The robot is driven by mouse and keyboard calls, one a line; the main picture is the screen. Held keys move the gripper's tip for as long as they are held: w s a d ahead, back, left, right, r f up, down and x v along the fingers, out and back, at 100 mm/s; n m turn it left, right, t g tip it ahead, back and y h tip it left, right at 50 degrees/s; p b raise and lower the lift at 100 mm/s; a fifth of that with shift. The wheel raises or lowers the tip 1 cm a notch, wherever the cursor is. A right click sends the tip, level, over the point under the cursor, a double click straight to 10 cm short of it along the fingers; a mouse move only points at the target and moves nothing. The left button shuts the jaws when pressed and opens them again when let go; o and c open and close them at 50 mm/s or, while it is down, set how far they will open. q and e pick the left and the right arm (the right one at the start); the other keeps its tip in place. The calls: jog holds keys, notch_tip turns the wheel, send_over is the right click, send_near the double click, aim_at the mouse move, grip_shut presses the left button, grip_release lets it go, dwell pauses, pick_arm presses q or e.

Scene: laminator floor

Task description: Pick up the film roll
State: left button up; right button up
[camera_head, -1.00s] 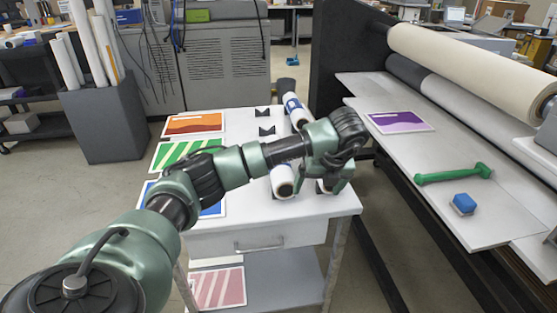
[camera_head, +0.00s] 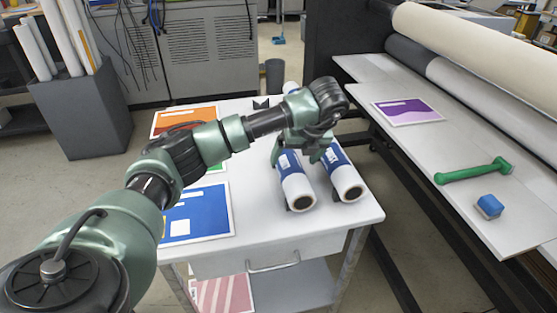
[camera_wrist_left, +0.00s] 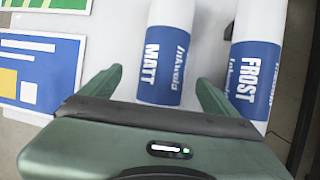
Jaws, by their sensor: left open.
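Two white film rolls with blue bands lie side by side on the white cart top (camera_head: 255,225). The left one (camera_head: 297,188) reads MATT in the left wrist view (camera_wrist_left: 166,68). The right one (camera_head: 347,184) reads FROST there (camera_wrist_left: 254,70). My left gripper (camera_head: 300,155) is open over the far part of the rolls. In the wrist view its fingers (camera_wrist_left: 160,80) appear on either side of the MATT roll, the right finger between the two rolls. I cannot tell how far down they reach. My right gripper is not in view.
Another roll end (camera_head: 291,87) shows behind my arm. Orange (camera_head: 184,120) and blue (camera_head: 198,213) sheets lie on the cart's left side.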

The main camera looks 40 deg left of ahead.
pick_arm(q)
jog(key=shift+w+a+f, duration=0.2)
jog(key=shift+a+f, duration=0.15)
jog(key=shift+a, duration=0.1)
jog(key=shift+a+f+p, duration=0.15)
jog(key=shift+f+p, duration=0.15)
jog(key=shift+d+f+p, duration=0.3)
jog(key=shift+f+p, duration=0.2)
jog(key=shift+p, duration=0.05)
jog(key=p+x, duration=0.2)
jog(key=x, duration=0.3)
jog(key=shift+w+a, duration=0.1)
jog(key=shift+w, duration=0.1)
jog(key=shift+d+r, duration=0.1)
jog(key=shift+d, duration=0.1)
grip_shut()
